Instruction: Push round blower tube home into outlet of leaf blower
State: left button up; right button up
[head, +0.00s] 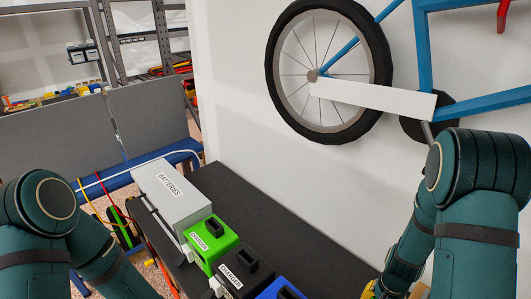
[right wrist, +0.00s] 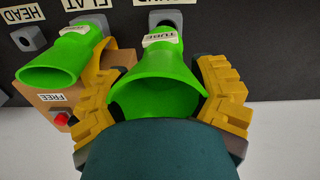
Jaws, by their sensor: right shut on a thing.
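In the right wrist view a green tube (right wrist: 158,85) with a "TUBE" label is between the yellow fingers of my right gripper (right wrist: 160,100), which is shut on it. Its wide open end faces the camera, and its narrow far end is close to a grey block on a dark panel. I cannot tell whether they touch. A second green tube (right wrist: 65,58), with a flattened mouth, is at the left. In the head view only a yellow bit of my right gripper (head: 369,290) shows at the bottom edge. My left gripper is out of view. I cannot make out the leaf blower.
The dark panel (right wrist: 240,75) carries upside-down labels. A brown box (right wrist: 50,105) has a red button. In the head view a grey batteries case (head: 172,195), a green charger (head: 208,245), a black charger (head: 238,268) and a blue unit (head: 283,290) line a dark top beside a wall.

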dwell(0.4)
jog(key=shift+w+a+f, duration=0.1)
jog(key=shift+w+a+f+m+g, duration=0.2)
jog(key=shift+w+f+m+g, duration=0.1)
jog(key=shift+m, duration=0.4)
jog(key=shift+s, duration=0.1)
jog(key=shift+f+b, duration=1.65)
jog(key=shift+f, duration=0.35)
dwell(0.8)
jog(key=o, duration=1.4)
jog(key=shift+r, duration=0.1)
